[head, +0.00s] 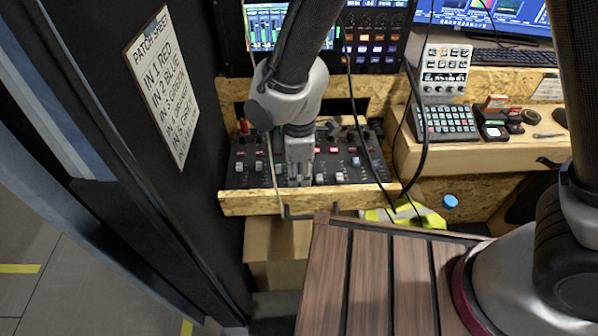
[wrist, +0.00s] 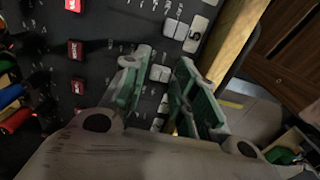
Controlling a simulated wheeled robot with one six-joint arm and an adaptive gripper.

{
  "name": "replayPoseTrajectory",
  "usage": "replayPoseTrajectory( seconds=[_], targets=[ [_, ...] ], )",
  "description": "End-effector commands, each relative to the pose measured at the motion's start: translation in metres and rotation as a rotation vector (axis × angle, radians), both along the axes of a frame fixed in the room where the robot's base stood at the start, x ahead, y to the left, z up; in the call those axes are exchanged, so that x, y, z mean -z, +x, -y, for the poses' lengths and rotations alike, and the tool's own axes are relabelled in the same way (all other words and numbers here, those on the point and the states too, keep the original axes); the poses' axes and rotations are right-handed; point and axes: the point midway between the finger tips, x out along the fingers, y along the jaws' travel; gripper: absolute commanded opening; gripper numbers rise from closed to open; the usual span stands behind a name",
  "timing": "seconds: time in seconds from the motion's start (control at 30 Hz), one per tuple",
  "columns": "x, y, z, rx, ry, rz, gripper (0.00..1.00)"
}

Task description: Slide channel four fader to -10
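The black mixer panel (head: 246,156) lies in a plywood-edged recess in the head view. My gripper (head: 300,180) reaches down over its middle. White fader caps show at its front edge, on both sides of my gripper. In the wrist view, my gripper (wrist: 166,60) is open, with green pads on both fingers. A pale fader cap (wrist: 160,73) shows in the gap between the fingers; I cannot tell whether either finger touches it. More white caps (wrist: 172,29) sit farther up that row.
A plywood lip (head: 310,201) borders the mixer's front. Dark cables (head: 425,135) hang at its right. A black wall with a patch sheet (head: 160,85) stands close on the left. A desk with a keypad (head: 447,122) is on the right. Red buttons (wrist: 75,50) line the panel.

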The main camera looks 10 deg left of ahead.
Motion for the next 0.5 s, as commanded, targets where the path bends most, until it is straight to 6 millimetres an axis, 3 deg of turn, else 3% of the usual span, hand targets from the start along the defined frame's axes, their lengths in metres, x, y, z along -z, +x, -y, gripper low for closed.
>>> replayPoseTrajectory(
  seconds=[0.03,0.2,0.5],
  targets=[
    [0.000,0.000,0.000,0.000,0.000,0.000,0.29],
    [0.000,0.000,0.000,0.000,0.000,0.000,0.00],
    [0.000,0.011,-0.003,0.002,0.000,0.000,0.00]
  ],
)
